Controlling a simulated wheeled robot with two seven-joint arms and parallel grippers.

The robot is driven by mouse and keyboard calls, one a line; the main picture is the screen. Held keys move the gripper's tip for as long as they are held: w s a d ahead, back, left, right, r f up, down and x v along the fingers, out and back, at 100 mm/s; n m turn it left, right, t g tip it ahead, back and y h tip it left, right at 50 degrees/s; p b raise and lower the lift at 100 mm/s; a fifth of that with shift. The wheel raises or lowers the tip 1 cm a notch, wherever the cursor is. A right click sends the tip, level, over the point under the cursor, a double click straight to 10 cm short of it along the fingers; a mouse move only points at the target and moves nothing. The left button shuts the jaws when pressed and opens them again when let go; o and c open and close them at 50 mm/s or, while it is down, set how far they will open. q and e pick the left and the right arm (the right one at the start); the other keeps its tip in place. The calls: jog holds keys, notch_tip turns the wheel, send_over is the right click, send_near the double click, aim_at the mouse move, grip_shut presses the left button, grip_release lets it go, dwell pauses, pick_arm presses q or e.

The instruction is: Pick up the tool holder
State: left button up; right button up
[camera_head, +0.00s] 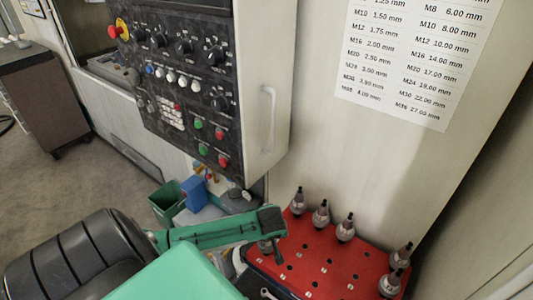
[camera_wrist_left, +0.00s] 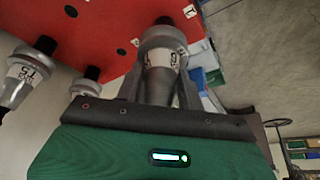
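Several grey tool holders with dark tips stand on a red perforated top (camera_head: 330,262); one (camera_head: 346,228) is at its back edge and another (camera_head: 390,283) at its right. My left gripper (camera_head: 268,236) is over the left edge of the red top. In the left wrist view, a labelled grey tool holder (camera_wrist_left: 164,58) sits between the fingers of this gripper (camera_wrist_left: 160,82), with one finger on each side. I cannot tell whether the fingers press on it. Another holder labelled T5 (camera_wrist_left: 24,78) stands to the left there. My right gripper is not in view.
A machine control panel (camera_head: 185,80) with a handle hangs behind the left arm. A green bin (camera_head: 166,203) and a blue container (camera_head: 194,193) stand left of the red top. A wrench (camera_head: 268,293) lies below its front edge. A wall chart (camera_head: 410,60) is at the back.

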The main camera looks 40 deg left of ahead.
pick_arm(q)
grip_shut()
jog(key=shift+r, duration=0.1)
